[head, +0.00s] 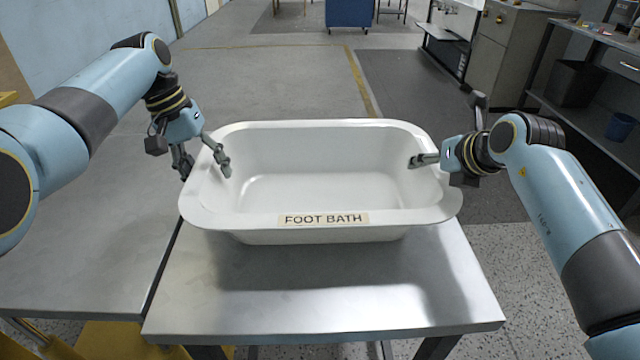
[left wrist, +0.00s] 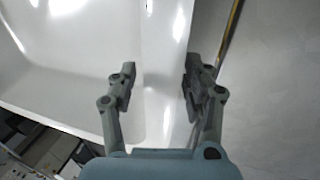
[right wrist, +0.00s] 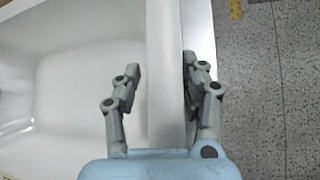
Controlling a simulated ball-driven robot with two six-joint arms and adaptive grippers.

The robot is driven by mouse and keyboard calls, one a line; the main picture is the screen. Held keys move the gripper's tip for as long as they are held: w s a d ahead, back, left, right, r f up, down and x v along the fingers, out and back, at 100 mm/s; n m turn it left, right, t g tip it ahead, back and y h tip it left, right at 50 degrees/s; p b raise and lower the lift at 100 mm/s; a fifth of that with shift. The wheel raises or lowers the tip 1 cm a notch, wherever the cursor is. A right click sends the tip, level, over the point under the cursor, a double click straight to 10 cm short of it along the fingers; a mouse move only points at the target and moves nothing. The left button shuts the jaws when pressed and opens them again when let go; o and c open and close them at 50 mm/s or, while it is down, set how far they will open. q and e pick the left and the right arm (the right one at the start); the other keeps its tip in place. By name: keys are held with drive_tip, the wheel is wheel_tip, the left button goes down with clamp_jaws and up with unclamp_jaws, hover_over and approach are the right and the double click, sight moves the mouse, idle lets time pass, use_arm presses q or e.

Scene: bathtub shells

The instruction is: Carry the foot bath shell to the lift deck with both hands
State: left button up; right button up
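The white foot bath shell (head: 320,232), labelled FOOT BATH, sits upright and empty on a grey metal table (head: 330,300). My left gripper (head: 204,168) is at its left rim, one finger inside and one outside. In the left wrist view the fingers (left wrist: 160,78) stand apart, with the rim (left wrist: 160,45) between them. My right gripper (head: 436,165) straddles the right rim; its outer finger is mostly hidden in the head view. In the right wrist view its fingers (right wrist: 162,80) are apart around the rim (right wrist: 163,40). A flat grey surface (head: 90,265), seemingly the lift deck, adjoins on the left.
A narrow gap separates the table from the left surface, which has yellow parts (head: 110,340) beneath it and looks clear. A workbench (head: 590,110) and a grey cabinet (head: 505,50) stand at the right. A blue cart (head: 348,12) is far back.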

use_arm(q)
drive_tip(key=c, duration=0.7)
use_arm(e)
drive_tip(key=c, duration=0.7)
use_arm(q)
clamp_jaws()
use_arm(e)
clamp_jaws()
use_arm(q)
drive_tip(key=shift+w+r, duration=0.1)
drive_tip(key=shift+r, duration=0.05)
use_arm(e)
drive_tip(key=shift+w+r, duration=0.1)
drive_tip(key=shift+r, duration=0.1)
